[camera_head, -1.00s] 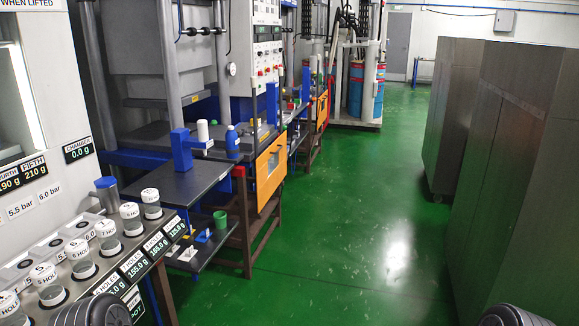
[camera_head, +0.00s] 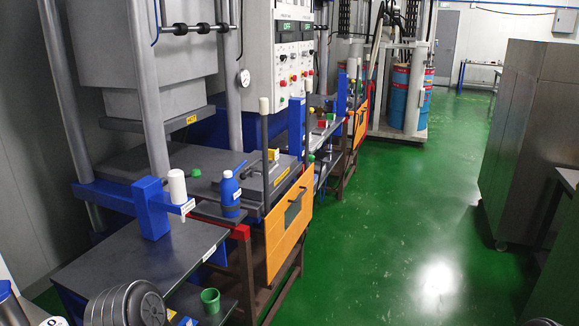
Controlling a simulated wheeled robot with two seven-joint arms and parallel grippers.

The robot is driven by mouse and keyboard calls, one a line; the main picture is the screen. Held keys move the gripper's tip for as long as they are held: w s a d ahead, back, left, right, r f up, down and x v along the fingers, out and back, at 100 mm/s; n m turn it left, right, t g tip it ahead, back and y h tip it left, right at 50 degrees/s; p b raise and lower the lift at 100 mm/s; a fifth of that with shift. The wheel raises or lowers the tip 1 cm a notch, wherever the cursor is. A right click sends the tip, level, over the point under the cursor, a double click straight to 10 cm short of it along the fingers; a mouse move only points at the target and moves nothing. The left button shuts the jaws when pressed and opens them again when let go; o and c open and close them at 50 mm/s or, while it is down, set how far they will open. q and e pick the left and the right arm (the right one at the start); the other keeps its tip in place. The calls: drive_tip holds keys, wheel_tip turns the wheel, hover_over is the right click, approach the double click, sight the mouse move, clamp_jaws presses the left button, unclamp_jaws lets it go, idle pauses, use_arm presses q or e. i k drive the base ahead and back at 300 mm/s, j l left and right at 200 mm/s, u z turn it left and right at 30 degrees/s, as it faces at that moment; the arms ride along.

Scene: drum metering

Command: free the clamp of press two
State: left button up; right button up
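The nearest press (camera_head: 180,40) stands at left, with grey columns and an upper platen marked with a yellow label. Below it is a dark grey bed (camera_head: 130,160) with a flat plate bearing a small yellow block (camera_head: 273,155) and an upright lever (camera_head: 264,130) with a pale knob. A second press station (camera_head: 325,122) with red and green parts stands behind it. I cannot read which is press two, nor make out a clamp for certain. Neither gripper is in view; dark ribbed parts of my arm show at bottom left.
A green cup (camera_head: 210,300) is lower. An orange panel (camera_head: 290,222) fronts the press. Green floor (camera_head: 400,220) is open; grey cabinets (camera_head: 530,130) stand right.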

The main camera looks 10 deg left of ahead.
sight(244, 176)
drive_tip(key=u, duration=0.55)
drive_tip(key=i+l+z, duration=0.1)
drive_tip(key=i+l, duration=0.25)
drive_tip(key=i+l+z, duration=0.1)
drive_tip(key=i+l, duration=0.25)
drive_tip(key=i, duration=0.25)
drive_tip(key=i+l, duration=0.3)
drive_tip(key=i, duration=0.2)
drive_tip(key=i+l+z, duration=0.15)
drive_tip(key=i+l, duration=0.15)
drive_tip(key=i, duration=0.2)
drive_tip(key=i+l+z, duration=0.1)
drive_tip(key=i, duration=0.4)
drive_tip(key=l, duration=0.1)
